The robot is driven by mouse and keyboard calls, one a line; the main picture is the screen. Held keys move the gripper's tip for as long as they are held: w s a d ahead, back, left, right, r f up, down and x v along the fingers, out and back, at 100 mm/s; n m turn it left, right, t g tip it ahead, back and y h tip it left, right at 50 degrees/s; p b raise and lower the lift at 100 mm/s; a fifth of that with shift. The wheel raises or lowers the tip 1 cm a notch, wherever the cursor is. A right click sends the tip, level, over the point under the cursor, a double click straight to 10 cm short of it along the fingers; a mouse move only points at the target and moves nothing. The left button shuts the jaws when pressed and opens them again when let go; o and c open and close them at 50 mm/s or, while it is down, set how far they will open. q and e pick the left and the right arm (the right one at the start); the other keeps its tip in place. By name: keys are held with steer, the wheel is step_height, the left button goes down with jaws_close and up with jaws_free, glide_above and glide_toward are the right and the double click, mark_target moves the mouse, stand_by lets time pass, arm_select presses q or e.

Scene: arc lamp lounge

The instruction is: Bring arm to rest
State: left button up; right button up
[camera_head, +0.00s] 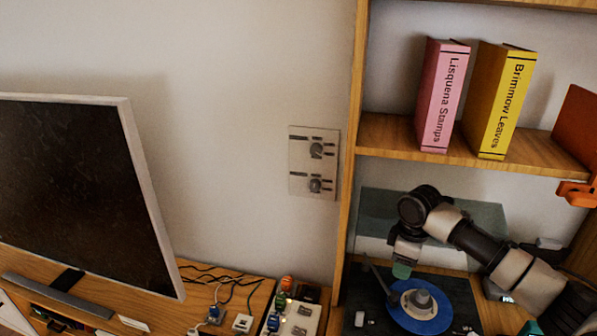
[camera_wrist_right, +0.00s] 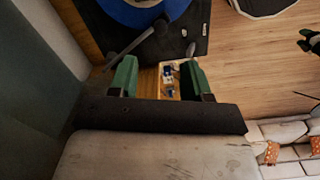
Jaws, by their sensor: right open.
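My right arm reaches in from the lower right of the head view and bends down in front of the shelf unit. My right gripper (camera_head: 402,269), with green fingers, hangs beside and above a turntable with a blue disc (camera_head: 425,318). In the right wrist view the two green fingers of this gripper (camera_wrist_right: 159,78) stand well apart, with nothing held between them. The blue disc (camera_wrist_right: 130,12) and the black turntable base (camera_wrist_right: 190,35) show beyond the fingers. My left gripper does not show.
A pink binder (camera_head: 441,95) and a yellow binder (camera_head: 499,100) stand on the shelf (camera_head: 395,135) above my right arm. A large screen (camera_head: 80,190) stands at the left. Cables and small items (camera_head: 243,324) lie on the wooden desk. A wall panel (camera_head: 313,163) has two knobs.

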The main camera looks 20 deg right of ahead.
steer(key=s+a+f+t+y, duration=0.1)
steer(key=s+a+f, duration=0.45)
steer(key=a, duration=0.35)
steer(key=s+a+f, duration=0.5)
steer(key=a+f, duration=0.1)
steer(key=a, duration=0.3)
steer(key=s+a+r+m+t, duration=0.1)
steer(key=s+m, duration=0.2)
steer(key=s, duration=0.4)
steer(key=s+a+r+m+t, duration=0.1)
steer(key=s+r+m+t, duration=0.15)
steer(key=s, duration=0.55)
step_height(320, 180, down, 27)
steer(key=g+b, duration=0.2)
steer(key=s+d+f+g+h+b, duration=0.1)
steer(key=s+d+f, duration=0.2)
steer(key=s+f, duration=1.4)
step_height(320, 180, down, 2)
steer(key=shift+s+d+f, duration=0.1)
steer(key=shift+s+d, duration=0.05)
steer(key=shift+d, duration=0.05)
